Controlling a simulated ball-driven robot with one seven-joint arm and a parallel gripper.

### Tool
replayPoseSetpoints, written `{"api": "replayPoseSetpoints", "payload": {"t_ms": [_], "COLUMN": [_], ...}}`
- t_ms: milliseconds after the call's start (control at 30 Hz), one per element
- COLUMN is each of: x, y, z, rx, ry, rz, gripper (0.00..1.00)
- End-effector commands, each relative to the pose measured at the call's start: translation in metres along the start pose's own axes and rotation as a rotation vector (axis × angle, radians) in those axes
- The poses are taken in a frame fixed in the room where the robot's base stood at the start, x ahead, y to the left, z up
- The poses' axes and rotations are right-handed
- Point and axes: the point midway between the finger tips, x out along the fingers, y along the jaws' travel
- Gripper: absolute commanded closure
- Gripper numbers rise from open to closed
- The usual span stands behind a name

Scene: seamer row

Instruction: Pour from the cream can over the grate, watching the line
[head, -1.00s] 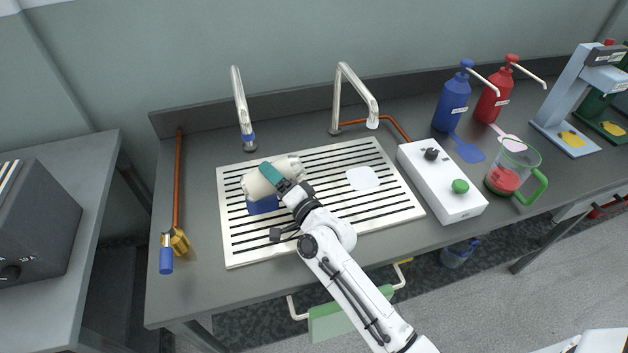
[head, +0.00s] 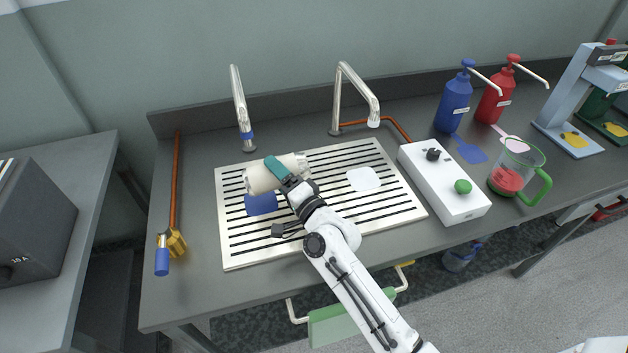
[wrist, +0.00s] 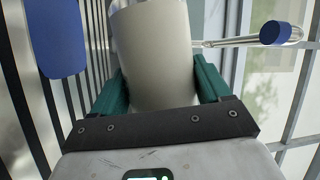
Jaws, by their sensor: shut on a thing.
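The cream can (head: 262,176) is held over the grate (head: 400,205), lying nearly on its side in the head view. My gripper (head: 280,170) is shut on it, with teal fingers around its body. In the wrist view the can (wrist: 155,55) fills the space between the fingers (wrist: 160,88). Its mouth and any stream of liquid cannot be made out. A blue patch (head: 262,205) lies on the grate just below the can, and shows at the left of the wrist view (wrist: 55,40). A white patch (head: 364,179) lies on the grate further right.
Two metal taps stand behind the grate, the left one (head: 240,105) with a blue band and the right one (head: 352,90). A white box with a green button (head: 440,185) and a measuring jug (head: 535,185) stand right. A brass-and-blue fitting (head: 170,243) is at left.

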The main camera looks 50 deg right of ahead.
Motion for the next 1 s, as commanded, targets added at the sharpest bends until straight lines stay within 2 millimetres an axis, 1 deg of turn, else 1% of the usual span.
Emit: {"api": "replayPoseSetpoints", "payload": {"t_ms": [1000], "x": [0.0000], "y": [-0.0099], "z": [-0.0051], "rx": [0.124], "ry": [0.027], "rz": [-0.053], "gripper": [0.60]}}
